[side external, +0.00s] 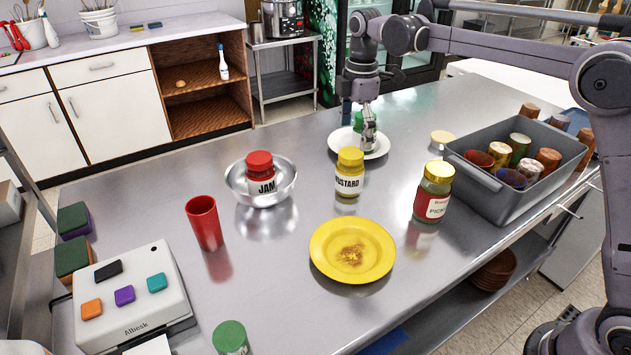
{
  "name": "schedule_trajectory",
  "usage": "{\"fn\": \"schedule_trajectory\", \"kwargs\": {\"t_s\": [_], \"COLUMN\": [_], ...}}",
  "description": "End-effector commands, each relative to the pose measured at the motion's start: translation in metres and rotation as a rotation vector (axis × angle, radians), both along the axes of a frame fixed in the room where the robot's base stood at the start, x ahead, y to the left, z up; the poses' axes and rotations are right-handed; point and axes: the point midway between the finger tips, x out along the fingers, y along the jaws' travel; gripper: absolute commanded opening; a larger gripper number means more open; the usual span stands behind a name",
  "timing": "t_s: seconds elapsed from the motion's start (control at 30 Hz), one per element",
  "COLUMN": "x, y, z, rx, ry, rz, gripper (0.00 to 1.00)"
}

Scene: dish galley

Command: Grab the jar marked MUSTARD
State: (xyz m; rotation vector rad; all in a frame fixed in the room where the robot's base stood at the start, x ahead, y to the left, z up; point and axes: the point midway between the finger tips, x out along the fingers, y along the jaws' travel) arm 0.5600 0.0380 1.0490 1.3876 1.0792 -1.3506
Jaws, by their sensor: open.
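The jar marked MUSTARD (349,184) has a yellow lid and a white label with black letters. It stands upright on the steel table near the middle of the side external view. My gripper (368,140) points down behind and slightly right of it, apart from it, over a white plate (343,143). A green-topped thing (358,120) is on or behind that plate, partly hidden by my gripper. My gripper is open; I cannot tell from this view whether anything is between its fingers.
A JAM jar (260,171) stands in a metal bowl (289,184) to the left. A yellow-lidded pickle jar (433,192) stands to the right, beside a grey bin (482,184) of cups. A soiled yellow plate (323,255), red cup (204,223) and white device (130,300) are nearer the camera.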

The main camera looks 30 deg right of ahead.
Motion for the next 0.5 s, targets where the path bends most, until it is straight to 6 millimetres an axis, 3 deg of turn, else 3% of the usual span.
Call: {"fn": "schedule_trajectory", "kwargs": {"t_s": [0.23,0.5], "x": [0.009,0.009], "y": [0.003,0.002], "z": [-0.016,-0.052], "rx": [-0.002,-0.003], "ry": [0.028,0.026], "rz": [0.062,0.06], "gripper": [0.92,0.92]}}
